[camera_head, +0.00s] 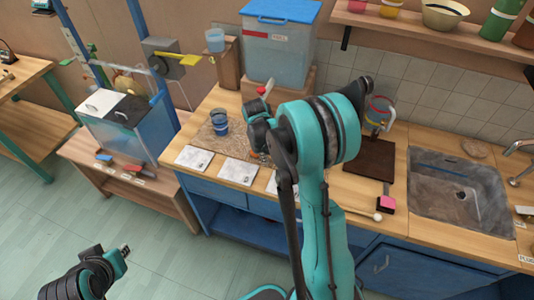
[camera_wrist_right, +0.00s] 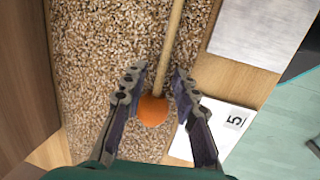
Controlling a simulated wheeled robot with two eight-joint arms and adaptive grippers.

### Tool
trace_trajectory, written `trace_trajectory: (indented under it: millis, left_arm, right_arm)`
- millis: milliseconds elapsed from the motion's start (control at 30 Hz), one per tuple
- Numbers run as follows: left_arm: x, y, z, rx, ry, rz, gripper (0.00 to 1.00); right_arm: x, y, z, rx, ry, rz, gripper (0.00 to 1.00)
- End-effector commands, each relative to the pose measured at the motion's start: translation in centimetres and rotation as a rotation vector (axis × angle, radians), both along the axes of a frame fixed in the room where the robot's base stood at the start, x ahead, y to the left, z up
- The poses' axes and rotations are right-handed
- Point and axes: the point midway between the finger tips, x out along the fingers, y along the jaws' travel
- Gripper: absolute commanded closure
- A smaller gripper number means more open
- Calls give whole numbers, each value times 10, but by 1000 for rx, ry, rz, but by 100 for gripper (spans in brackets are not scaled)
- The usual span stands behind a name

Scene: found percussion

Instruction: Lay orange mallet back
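The orange mallet has a round orange head (camera_wrist_right: 153,110) and a thin wooden handle (camera_wrist_right: 170,45) in the right wrist view. It is over a speckled brown mat (camera_wrist_right: 85,60); whether it touches the mat is unclear. My right gripper (camera_wrist_right: 158,80) is open, one finger on each side of the mallet near where handle meets head, with gaps showing. In the head view my right arm hides most of this gripper and the mallet. The mat (camera_head: 200,137) shows there on the wooden counter. My left gripper (camera_head: 123,250) is low at the left, away from the counter; its opening is unclear.
A blue cup (camera_head: 221,122) stands on the mat. White cards (camera_head: 194,158) line the counter's front edge; one card (camera_wrist_right: 205,135) marked 5 lies beside the mallet head.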

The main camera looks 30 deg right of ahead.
Motion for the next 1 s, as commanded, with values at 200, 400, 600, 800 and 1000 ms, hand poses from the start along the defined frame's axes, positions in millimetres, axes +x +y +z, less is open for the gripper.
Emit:
trace_trajectory:
  millis: [200, 400, 600, 800, 1000]
  left_arm:
    - [0, 0, 14, 0, 0, 0, 86]
    - [0, 0, 27, 0, 0, 0, 86]
    - [0, 0, 34, 0, 0, 0, 86]
    - [0, 0, 35, 0, 0, 0, 86]
    - [0, 0, 35, 0, 0, 0, 86]
  right_arm:
    - [-2, 7, 37, 0, 0, 1, 71]
    - [-5, 16, 81, 0, 0, 1, 71]
    - [-7, 22, 111, 0, 0, 1, 71]
    - [-15, 31, 128, 6, -26, -20, 71]
    - [-55, 66, 168, 61, -178, -146, 71]
